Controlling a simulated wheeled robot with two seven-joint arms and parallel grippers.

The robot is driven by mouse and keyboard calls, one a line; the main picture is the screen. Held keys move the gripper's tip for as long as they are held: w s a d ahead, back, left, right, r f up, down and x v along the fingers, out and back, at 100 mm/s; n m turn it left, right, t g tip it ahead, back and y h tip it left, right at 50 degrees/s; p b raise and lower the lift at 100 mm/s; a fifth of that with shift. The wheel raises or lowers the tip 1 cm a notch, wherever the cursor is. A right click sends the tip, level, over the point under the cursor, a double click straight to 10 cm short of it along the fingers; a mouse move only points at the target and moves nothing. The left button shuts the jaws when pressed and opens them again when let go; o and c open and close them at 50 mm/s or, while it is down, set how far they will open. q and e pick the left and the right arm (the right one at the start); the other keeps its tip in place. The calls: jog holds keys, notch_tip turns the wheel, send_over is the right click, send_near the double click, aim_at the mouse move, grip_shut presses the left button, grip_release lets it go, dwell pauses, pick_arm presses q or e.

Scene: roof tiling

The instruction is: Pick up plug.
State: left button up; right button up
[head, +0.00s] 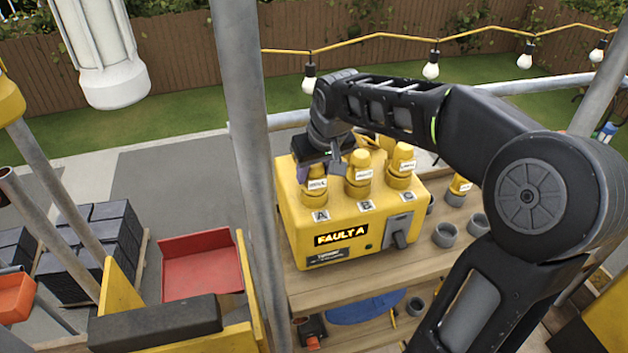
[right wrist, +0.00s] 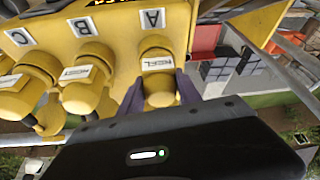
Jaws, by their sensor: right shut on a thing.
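A yellow power box (head: 330,215) stands on a wooden bench, its display reading "FAULT A". Yellow plugs with white labels stand in its sockets marked A, B and C. My right gripper (head: 312,170) reaches down from behind onto the plug at A (head: 316,186). In the right wrist view, its two purple-grey fingers close on either side of this plug (right wrist: 159,85), shut on it. The plug stands upright at its socket; whether it is fully seated I cannot tell. The plug at B (head: 359,172) and the plug at C (head: 401,164) stand alongside. My left gripper is out of view.
A grey pole (head: 247,150) rises just left of the box. Grey cups (head: 446,234) and another yellow plug (head: 459,188) sit to the right. A red tray (head: 200,265) lies left. String bulbs hang behind.

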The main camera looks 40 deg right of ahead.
grip_shut()
jog(key=shift+r, duration=0.1)
notch_tip(320, 180, up, 10)
jog(key=shift+f+b, duration=0.1)
jog(key=shift+b, duration=0.4)
dwell(0.7)
